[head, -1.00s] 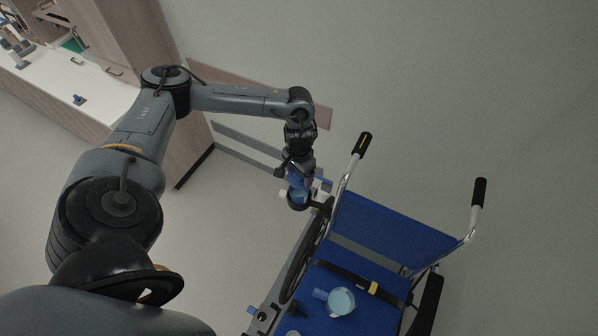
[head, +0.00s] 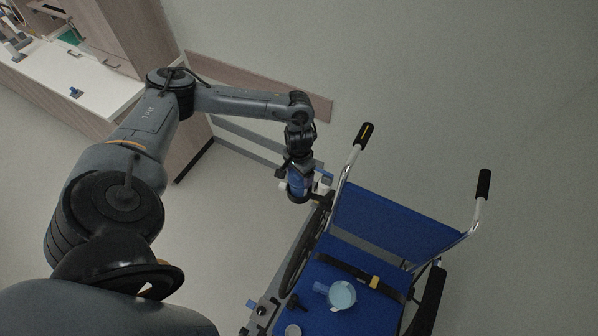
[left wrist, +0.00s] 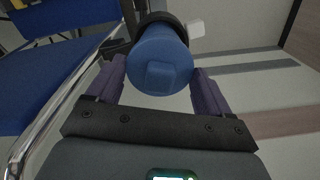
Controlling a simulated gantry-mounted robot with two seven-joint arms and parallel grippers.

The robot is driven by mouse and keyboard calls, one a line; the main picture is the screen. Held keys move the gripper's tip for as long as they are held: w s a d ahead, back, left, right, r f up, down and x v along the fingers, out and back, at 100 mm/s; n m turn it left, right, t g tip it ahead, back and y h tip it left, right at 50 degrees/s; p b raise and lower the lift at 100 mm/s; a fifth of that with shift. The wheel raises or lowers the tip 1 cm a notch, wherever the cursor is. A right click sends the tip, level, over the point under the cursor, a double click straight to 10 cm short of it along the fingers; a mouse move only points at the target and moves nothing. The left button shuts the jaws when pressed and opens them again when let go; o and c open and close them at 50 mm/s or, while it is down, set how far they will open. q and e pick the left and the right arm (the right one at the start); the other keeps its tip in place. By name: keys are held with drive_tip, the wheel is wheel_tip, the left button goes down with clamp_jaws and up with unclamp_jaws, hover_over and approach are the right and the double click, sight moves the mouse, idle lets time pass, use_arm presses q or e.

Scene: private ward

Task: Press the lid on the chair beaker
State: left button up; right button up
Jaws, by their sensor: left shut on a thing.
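A pale blue beaker (head: 341,295) with a blue side handle stands on the blue wheelchair seat in the head view. I cannot tell whether its top is open or covered. A small pale round piece (head: 293,331), perhaps the lid, is at the bottom edge, left of the beaker. My left gripper (head: 299,187) is above and beyond the chair's left side, away from the beaker. It is shut on a blue cylinder, whose rounded end (left wrist: 160,62) shows between the purple fingers in the left wrist view, with a dark band behind it.
The wheelchair has a blue backrest (head: 388,222), two black push handles, and a black strap with a yellow buckle (head: 374,282) across it behind the beaker. A wooden cabinet and white counter (head: 75,82) stand at upper left. The floor to the right is clear.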

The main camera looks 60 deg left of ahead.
use_arm(q)
drive_tip(key=shift+f+b, duration=0.3)
drive_tip(key=shift+f, duration=0.6)
idle(0.5)
drive_tip(key=shift+f, duration=0.15)
drive_tip(key=o, duration=1.1)
drive_tip(key=shift+c, duration=0.2)
